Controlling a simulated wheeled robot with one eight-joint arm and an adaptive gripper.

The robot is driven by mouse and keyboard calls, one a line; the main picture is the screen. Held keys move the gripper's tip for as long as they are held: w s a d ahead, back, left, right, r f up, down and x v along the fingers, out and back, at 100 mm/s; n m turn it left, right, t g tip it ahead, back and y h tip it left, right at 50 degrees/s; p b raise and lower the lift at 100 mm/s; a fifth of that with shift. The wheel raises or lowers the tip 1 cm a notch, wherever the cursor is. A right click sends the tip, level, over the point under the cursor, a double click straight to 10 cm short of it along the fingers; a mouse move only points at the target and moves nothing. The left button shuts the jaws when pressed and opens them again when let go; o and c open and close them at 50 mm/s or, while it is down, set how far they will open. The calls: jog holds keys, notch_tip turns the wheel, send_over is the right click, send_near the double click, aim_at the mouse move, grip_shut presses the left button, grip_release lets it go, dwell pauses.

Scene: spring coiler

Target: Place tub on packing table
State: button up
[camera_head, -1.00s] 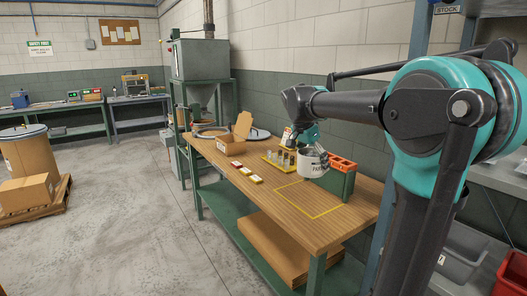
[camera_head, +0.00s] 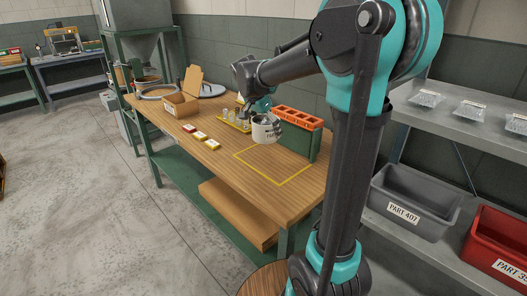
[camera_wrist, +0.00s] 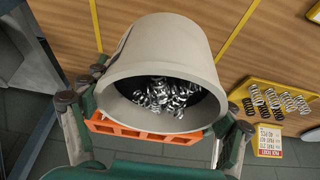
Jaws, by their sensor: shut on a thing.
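The tub (camera_head: 266,130) is a pale grey-white cup-like container with dark lettering. In the wrist view the tub (camera_wrist: 165,45) shows its open mouth, with several coiled metal springs inside. My gripper (camera_head: 263,110) is shut on the tub, with a finger at each side of it in the wrist view. The packing table (camera_head: 210,160) has a wooden top on a green frame. A yellow outlined rectangle (camera_head: 275,164) is marked on its top. The tub appears over the table, just behind the rectangle; I cannot tell whether it touches the top.
An orange slotted rack (camera_head: 297,117) on a green block stands right beside the tub. A yellow board with springs (camera_head: 234,122), small cards (camera_head: 199,135) and an open cardboard box (camera_head: 183,102) lie to the left. Shelves with bins (camera_head: 415,205) stand at right. The rectangle is clear.

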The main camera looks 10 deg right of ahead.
aim_at(256, 128)
notch_tip(256, 128, down, 11)
jog(key=shift+f, duration=0.1)
dwell(0.4)
jog(key=shift+f, duration=0.1)
jog(key=o, duration=1.4)
jog(key=shift+c, duration=0.2)
jog(key=v, duration=1.2)
